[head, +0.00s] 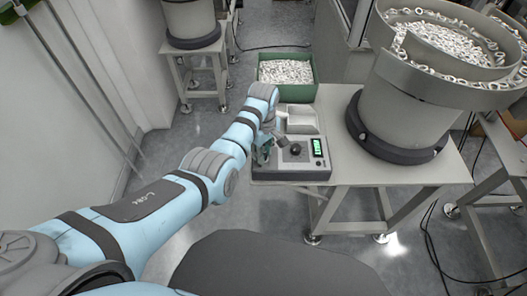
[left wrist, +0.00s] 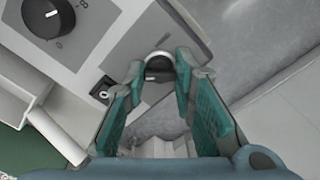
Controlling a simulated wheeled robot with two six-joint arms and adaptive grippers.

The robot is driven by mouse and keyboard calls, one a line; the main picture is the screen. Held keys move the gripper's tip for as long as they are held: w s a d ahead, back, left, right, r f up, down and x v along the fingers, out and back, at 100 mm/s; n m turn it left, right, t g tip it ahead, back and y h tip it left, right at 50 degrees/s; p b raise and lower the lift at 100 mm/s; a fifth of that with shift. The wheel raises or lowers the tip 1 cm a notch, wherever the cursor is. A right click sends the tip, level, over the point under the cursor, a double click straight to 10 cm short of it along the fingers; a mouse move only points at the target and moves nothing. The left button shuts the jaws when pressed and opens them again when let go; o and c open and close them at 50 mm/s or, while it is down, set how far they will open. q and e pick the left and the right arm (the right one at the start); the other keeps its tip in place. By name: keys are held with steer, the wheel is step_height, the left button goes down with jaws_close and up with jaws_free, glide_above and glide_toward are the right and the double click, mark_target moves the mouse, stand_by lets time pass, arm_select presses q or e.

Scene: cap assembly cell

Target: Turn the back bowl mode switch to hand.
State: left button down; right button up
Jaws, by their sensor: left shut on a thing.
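The grey control box (head: 290,172) stands on the light table beside the large bowl feeder. It has a black dial (head: 296,149) and a green lit display (head: 318,147). In the left wrist view the dial (left wrist: 52,18) is at the upper left, with a small black rocker (left wrist: 103,90) below it. My left gripper (head: 264,152) is at the box's left end. In the left wrist view its teal fingers (left wrist: 161,70) are shut on a small round mode switch (left wrist: 158,64) with a dark front and a pale rim. Its pointer setting cannot be read. My right gripper is not in view.
The large bowl feeder (head: 395,120) stands right of the box. A green bin (head: 262,72) of small pale parts and a grey scoop-like tray (head: 303,117) lie behind it. Another feeder (head: 192,20) stands at the back left. Bare floor lies left of the table.

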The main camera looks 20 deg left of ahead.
arm_select(q)
steer(key=shift+r+m, duration=0.1)
steer(key=shift+m, duration=0.2)
steer(key=m+p, duration=0.2)
steer(key=shift+m, duration=0.3)
steer(key=m+p, duration=0.1)
steer(key=m, duration=0.2)
steer(key=shift+m, duration=0.4)
steer(key=m, duration=0.5)
steer(key=shift+p, duration=0.4)
steer(key=m, duration=0.5)
steer(key=shift+m, duration=0.4)
steer(key=c, duration=1.3)
jaws_free()
